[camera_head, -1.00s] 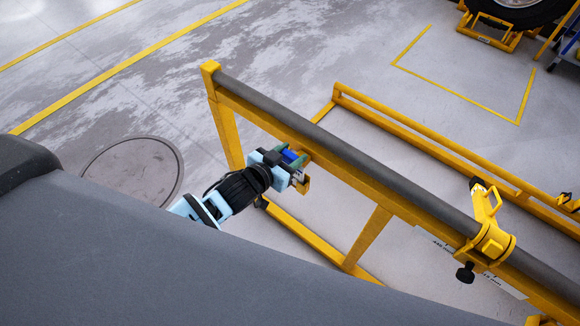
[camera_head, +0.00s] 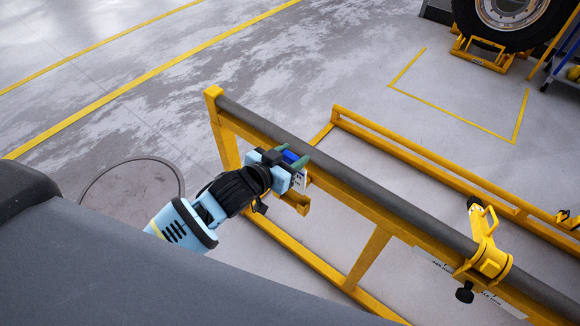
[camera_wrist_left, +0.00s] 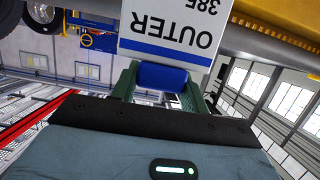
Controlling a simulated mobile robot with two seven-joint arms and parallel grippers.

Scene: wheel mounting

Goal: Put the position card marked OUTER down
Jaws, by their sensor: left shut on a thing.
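The OUTER card (camera_wrist_left: 178,28) is white with a blue band, and its lettering, "OUTER" and "385", appears upside down in the left wrist view. My left gripper (camera_wrist_left: 160,82) is shut on the card's blue grip block. In the head view the gripper (camera_head: 297,163) is at the near side of the yellow frame's padded top rail (camera_head: 380,205), towards its left end. A small part of the card (camera_head: 299,182) shows there, just above a small yellow bracket (camera_head: 300,205). I cannot tell whether the card touches the bracket. My right gripper is not in view.
A yellow clamp (camera_head: 487,250) with a black knob sits on the rail at the right, with a white label strip below it. A lower yellow rail (camera_head: 430,160) runs behind. A wheel (camera_head: 508,15) stands on a yellow stand at the top right. Floor around is open.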

